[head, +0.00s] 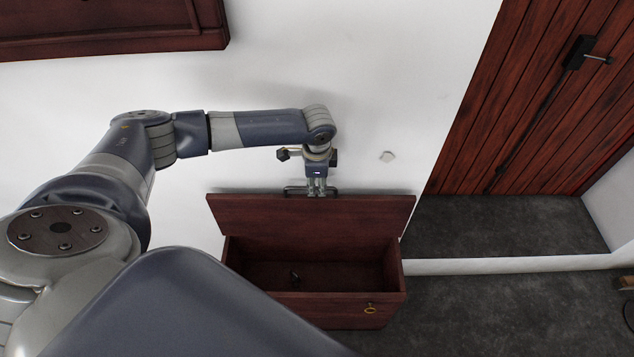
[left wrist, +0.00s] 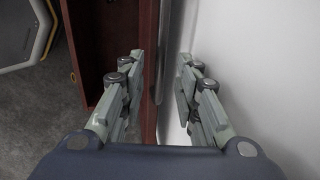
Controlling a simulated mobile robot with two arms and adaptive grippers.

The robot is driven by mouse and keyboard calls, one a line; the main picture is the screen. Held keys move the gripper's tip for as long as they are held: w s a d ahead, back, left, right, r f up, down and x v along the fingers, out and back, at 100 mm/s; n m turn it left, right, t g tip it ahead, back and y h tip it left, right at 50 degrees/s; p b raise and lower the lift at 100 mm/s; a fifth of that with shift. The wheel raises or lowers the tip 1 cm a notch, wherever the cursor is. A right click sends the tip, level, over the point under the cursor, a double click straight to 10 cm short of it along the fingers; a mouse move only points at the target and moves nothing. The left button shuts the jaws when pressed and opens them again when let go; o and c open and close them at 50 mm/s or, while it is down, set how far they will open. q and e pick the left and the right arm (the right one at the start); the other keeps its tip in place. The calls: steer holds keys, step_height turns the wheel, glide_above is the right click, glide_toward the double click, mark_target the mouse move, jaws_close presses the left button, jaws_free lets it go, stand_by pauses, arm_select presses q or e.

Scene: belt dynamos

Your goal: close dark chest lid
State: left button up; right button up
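The dark red-brown wooden chest (head: 335,311) stands on the floor against the white wall. Its lid (head: 311,221) is raised, tilted up at the back, so the inside shows. A small dark object (head: 295,277) lies inside. I cannot tell whether a finger touches the lid. My right gripper is in neither view.
A red plank door (head: 545,100) with a black latch is at the right. A dark framed wooden piece (head: 115,30) is on the wall at upper left. A white sill (head: 500,265) runs to the right.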

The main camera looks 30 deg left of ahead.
arm_select(q)
steer(key=shift+f, duration=0.55)
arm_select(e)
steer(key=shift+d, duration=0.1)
arm_select(q)
jaws_close()
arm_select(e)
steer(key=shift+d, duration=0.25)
arm_select(q)
steer(key=shift+s, duration=0.1)
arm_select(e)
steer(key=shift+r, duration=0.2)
